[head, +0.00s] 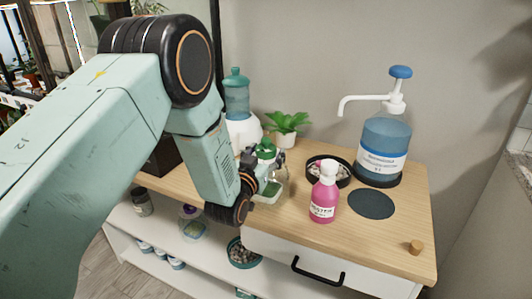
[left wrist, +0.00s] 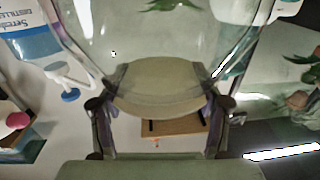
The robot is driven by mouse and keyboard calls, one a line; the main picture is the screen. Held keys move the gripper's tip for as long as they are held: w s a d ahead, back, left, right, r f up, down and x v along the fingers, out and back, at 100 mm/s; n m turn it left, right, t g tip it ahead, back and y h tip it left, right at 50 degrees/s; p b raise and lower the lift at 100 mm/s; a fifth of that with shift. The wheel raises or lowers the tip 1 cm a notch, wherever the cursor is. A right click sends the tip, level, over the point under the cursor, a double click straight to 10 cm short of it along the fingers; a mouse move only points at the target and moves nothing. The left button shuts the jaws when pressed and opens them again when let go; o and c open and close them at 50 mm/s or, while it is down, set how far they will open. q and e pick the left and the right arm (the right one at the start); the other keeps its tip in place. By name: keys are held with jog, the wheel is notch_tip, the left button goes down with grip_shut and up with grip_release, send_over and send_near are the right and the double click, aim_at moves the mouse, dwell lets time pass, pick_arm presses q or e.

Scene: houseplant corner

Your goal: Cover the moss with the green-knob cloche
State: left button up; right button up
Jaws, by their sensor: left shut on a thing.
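The green-knob cloche (head: 274,176) is clear glass, with its green knob (head: 265,149) on top. It looks upright on the wooden table. My left gripper (head: 256,165) is shut on the cloche near the knob, coming in from the left. Green moss (head: 270,190) shows low behind or under the glass; I cannot tell whether the rim rests around it. In the left wrist view my left gripper (left wrist: 165,88) has its two fingers on either side of a pale rounded piece, with curved clear glass beyond. My right gripper is not in view.
A pink bottle (head: 323,201) stands right of the cloche, before a dark round tray (head: 343,181). A pump bottle (head: 385,145), a dark round mat (head: 372,204) and a cork (head: 416,247) are farther right. A small plant (head: 287,123) stands behind. The table's front right is mostly clear.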

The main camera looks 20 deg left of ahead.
pick_arm(q)
jog(key=shift+w+r, duration=0.1)
jog(key=shift+r, duration=0.05)
jog(key=o, duration=1.8)
jog(key=shift+c, duration=0.2)
jog(key=shift+o, duration=0.8)
jog(key=shift+s+f, duration=0.2)
jog(key=shift+f, duration=0.1)
jog(key=s, duration=1.1)
jog(key=shift+s+r, duration=0.15)
jog(key=shift+s, duration=0.25)
